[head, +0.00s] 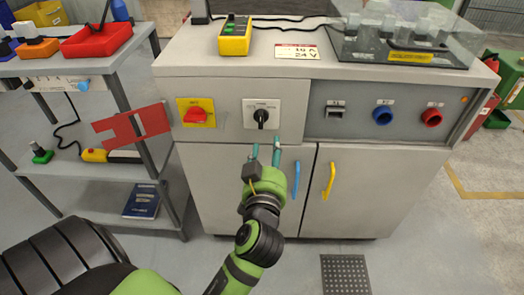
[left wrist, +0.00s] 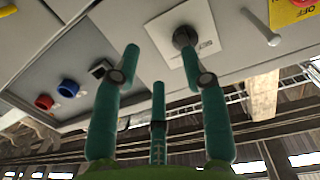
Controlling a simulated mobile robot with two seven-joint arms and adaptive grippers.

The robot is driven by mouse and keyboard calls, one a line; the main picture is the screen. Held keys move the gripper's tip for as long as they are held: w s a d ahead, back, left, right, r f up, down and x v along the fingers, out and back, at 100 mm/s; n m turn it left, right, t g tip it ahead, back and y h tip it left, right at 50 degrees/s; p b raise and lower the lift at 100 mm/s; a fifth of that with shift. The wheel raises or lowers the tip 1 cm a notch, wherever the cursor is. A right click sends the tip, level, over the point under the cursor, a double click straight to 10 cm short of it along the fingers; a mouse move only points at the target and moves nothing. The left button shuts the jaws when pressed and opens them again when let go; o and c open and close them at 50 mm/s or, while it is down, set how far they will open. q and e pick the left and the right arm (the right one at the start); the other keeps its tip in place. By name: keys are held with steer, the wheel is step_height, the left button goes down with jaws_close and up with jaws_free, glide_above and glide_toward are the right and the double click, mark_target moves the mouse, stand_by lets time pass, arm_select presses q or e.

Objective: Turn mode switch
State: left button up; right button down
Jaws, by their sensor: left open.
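The mode switch (head: 262,116) is a black knob on a white plate on the grey cabinet's front panel; its handle points roughly downward. It also shows in the left wrist view (left wrist: 183,36), near the top, tilted in that picture. My left gripper (head: 266,149) has teal fingers, spread open and empty, pointing up just below the switch plate in the head view. In the left wrist view the fingers (left wrist: 160,55) stand apart, and the right fingertip overlaps the lower edge of the knob. I cannot tell whether it touches. My right gripper is not in view.
A red rotary switch on a yellow plate (head: 195,113) sits left of the mode switch. A dark panel (head: 410,112) with blue and red knobs is to the right. Blue (head: 296,186) and yellow (head: 329,181) door handles are below. A red bracket (head: 131,126) juts near the left shelf.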

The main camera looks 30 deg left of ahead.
mark_target(262, 124)
arm_select(q)
steer(key=shift+n+y, duration=0.6)
steer(key=w+a, duration=0.1)
steer(key=w+a+r, duration=0.1)
steer(key=w+a, duration=0.2)
steer(key=a, duration=0.1)
steer(key=shift+w+r, duration=0.35)
steer(key=shift+w, duration=0.05)
steer(key=shift+c, duration=0.4)
jaws_close()
